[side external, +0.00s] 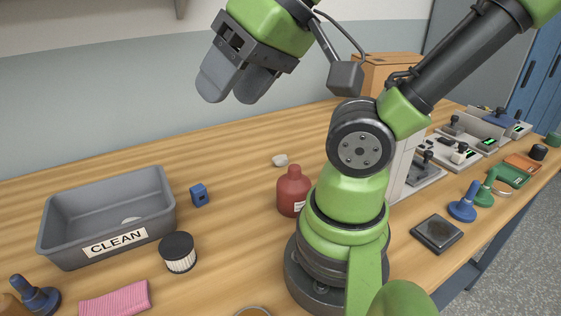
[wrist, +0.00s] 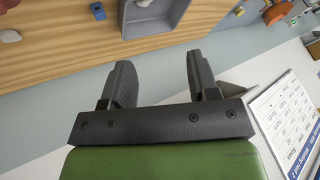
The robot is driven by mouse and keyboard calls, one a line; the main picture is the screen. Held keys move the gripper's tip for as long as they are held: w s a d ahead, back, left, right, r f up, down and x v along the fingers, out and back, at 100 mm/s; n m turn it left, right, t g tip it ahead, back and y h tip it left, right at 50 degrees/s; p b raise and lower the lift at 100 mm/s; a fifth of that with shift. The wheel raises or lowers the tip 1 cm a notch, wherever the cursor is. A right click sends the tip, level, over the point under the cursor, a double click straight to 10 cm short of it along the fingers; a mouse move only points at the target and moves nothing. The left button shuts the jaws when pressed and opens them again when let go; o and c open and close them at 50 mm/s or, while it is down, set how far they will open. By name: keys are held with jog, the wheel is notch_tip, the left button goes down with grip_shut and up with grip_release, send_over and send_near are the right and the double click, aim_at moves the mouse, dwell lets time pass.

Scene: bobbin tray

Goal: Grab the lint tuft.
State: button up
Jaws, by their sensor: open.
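A small pale grey-white lump, which looks like the lint tuft (side external: 280,160), lies on the wooden table behind the red bottle in the side view. A pale lump at the left edge of the wrist view (wrist: 10,36) appears to be the same one. My gripper (side external: 231,92) is raised well above the table near the back wall, up and left of the lump. Its two fingers stand apart with nothing between them, as the wrist view also shows (wrist: 160,64).
A grey bin (side external: 158,211) labelled CLEAN holds a small pale object. A blue block (side external: 199,195), a black-lidded filter (side external: 178,253), a pink cloth (side external: 115,299) and a red bottle (side external: 293,191) stand around. Table between bin and bottle is mostly clear.

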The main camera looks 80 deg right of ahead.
jog(key=shift+o, duration=0.2)
jog(key=w+d+f+n+g+h, duration=0.1)
jog(key=w+d+n+g+h, duration=0.15)
jog(key=w+d, duration=0.5)
jog(key=n+g, duration=0.6)
jog(key=n, duration=0.2)
send_near(280, 155)
notch_tip(280, 155, down, 5)
jog(key=shift+s+r, duration=0.15)
jog(key=shift+r, duration=0.1)
jog(key=f, duration=0.6)
jog(key=shift+s+d, duration=0.25)
jog(key=shift+s, duration=0.1)
jog(key=shift+r, duration=0.1)
jog(key=c, duration=1.1)
jog(key=shift+o, duration=0.2)
